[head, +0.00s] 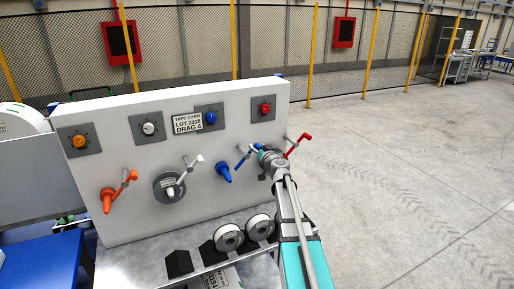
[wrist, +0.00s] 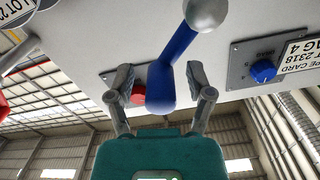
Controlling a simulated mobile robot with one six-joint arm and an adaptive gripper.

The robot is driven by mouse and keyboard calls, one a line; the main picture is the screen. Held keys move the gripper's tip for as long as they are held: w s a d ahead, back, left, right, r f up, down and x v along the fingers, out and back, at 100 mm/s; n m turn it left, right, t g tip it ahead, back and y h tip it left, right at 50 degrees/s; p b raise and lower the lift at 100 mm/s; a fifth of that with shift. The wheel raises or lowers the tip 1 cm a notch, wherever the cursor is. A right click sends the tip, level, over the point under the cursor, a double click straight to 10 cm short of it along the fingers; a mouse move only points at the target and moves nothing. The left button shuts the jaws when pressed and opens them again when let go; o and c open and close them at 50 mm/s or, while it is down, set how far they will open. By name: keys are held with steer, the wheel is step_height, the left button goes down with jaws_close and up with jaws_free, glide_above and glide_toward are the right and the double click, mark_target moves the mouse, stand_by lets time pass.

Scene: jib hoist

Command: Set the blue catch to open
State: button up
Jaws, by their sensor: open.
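The blue catch (head: 223,172) is on the lower row of the upright white panel, with a blue lever (head: 243,158) beside my gripper. In the wrist view, a blue handle (wrist: 160,88) with a bar running up to a grey ball (wrist: 205,13) lies between my fingers. My gripper (wrist: 158,78) is open around the handle, with a gap on the left side; the right finger is close to it, and contact cannot be told. In the head view my gripper (head: 262,158) is at the panel's right side, and its fingertips are hard to make out.
The white panel (head: 120,120) also carries an orange lever (head: 107,200), a white lever (head: 190,167), a red lever (head: 298,145) near my wrist, and several knobs above. Two white rolls (head: 229,237) sit below. Open floor lies to the right.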

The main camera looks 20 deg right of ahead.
steer(key=shift+w, duration=0.5)
jaws_close()
